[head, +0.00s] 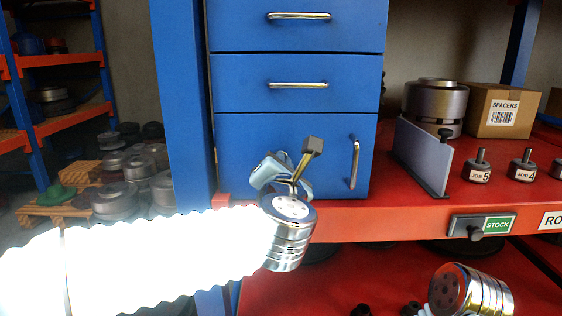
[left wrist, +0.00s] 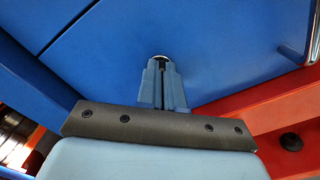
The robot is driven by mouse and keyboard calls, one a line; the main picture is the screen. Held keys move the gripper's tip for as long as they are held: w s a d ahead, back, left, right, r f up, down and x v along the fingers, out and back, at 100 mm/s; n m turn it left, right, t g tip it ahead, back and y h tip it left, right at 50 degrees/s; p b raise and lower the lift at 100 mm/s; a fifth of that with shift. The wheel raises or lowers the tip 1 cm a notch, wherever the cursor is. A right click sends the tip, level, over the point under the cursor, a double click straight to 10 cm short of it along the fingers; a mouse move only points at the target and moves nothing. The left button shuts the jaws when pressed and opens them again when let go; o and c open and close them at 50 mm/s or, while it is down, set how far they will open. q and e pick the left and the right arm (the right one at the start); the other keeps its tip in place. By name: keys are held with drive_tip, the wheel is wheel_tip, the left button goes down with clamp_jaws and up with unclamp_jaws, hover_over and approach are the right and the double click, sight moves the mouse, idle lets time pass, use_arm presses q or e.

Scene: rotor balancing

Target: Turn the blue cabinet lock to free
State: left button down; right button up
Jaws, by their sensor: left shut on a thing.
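The blue cabinet (head: 240,140) stands at the middle of the head view. In the left wrist view, a small silver ring with a dark centre, apparently the lock (left wrist: 160,58), sits on the blue door. My left gripper (left wrist: 161,72) has its two fingers together at this ring and is shut on what seems to be the lock's turning part. The fingers hide most of it, so I cannot tell how it is turned. In the head view my left gripper (head: 284,176) is in front of the lower door, with the lock hidden behind it.
The lower door has an upright silver handle (head: 354,162), right of my left gripper. Two drawers with handles (head: 298,85) are above. On the red shelf (head: 400,210) at right are a grey divider (head: 422,155), a spacers box (head: 506,111) and labelled weights (head: 479,168).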

use_arm(q)
drive_tip(key=shift+f+m+p, duration=0.15)
drive_tip(key=shift+m+p, duration=1.75)
drive_tip(key=shift+m, duration=3)
drive_tip(key=c, duration=1.3)
unclamp_jaws()
drive_tip(key=s+b, duration=0.2)
drive_tip(key=s, duration=1.1)
drive_tip(key=shift+s, duration=0.4)
